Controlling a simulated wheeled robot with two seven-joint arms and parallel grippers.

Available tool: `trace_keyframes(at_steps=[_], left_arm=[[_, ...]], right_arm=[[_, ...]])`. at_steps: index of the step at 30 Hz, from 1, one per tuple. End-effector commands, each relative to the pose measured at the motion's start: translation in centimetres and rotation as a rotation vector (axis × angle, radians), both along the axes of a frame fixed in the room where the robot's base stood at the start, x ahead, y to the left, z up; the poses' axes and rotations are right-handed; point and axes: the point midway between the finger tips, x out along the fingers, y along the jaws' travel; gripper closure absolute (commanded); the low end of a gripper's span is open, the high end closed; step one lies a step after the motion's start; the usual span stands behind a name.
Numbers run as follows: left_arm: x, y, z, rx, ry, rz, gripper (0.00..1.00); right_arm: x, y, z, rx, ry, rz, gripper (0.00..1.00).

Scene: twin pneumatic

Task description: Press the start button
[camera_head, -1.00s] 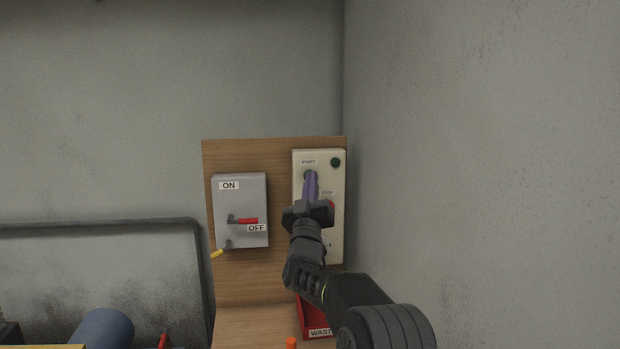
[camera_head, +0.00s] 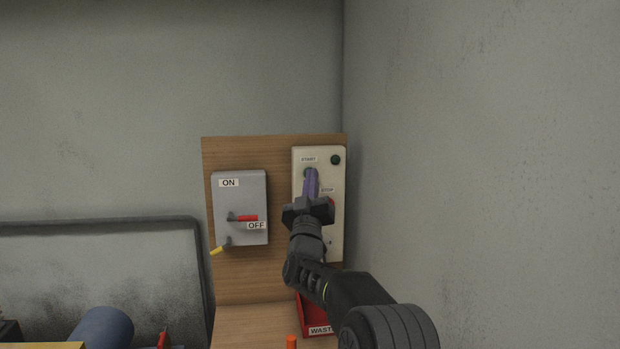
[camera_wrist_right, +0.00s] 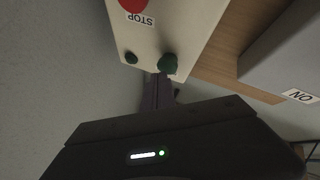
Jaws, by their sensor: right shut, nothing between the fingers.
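The cream control panel (camera_head: 300,220) is on the right of the wooden board and carries a START label (camera_head: 308,159). The green start button (camera_head: 307,173) is just below that label, partly hidden by my right gripper (camera_head: 312,171). The green button also shows in the right wrist view (camera_wrist_right: 169,63), at the fingertips. My right gripper is shut and empty, its purple fingers pointing at the button. The tips (camera_wrist_right: 161,80) look very close to it; I cannot tell whether they touch. My left gripper is not in view.
The red stop button (camera_wrist_right: 132,4) is on the same panel, beside a STOP label. A dark green lamp (camera_head: 335,160) is at the panel's upper right. A grey ON/OFF switch box (camera_head: 240,195) is to the left. A red waste bin (camera_head: 313,316) is below.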

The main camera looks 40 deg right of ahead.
Motion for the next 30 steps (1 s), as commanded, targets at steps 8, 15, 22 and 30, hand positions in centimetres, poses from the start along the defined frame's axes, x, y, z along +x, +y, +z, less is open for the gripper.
trace_keyframes(at_steps=[8,15,22,30], left_arm=[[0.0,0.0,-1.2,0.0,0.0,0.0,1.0],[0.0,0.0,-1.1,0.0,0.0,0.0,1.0],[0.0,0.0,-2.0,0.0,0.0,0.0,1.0],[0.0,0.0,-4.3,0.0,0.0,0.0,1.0]], right_arm=[[-0.9,0.5,-0.1,-0.001,-0.001,0.0,1.0],[-0.9,0.5,0.0,-0.001,-0.001,0.0,1.0],[-1.6,0.9,-0.2,0.001,-0.002,0.001,1.0],[-3.9,2.1,-0.3,0.001,-0.002,0.001,1.0]])
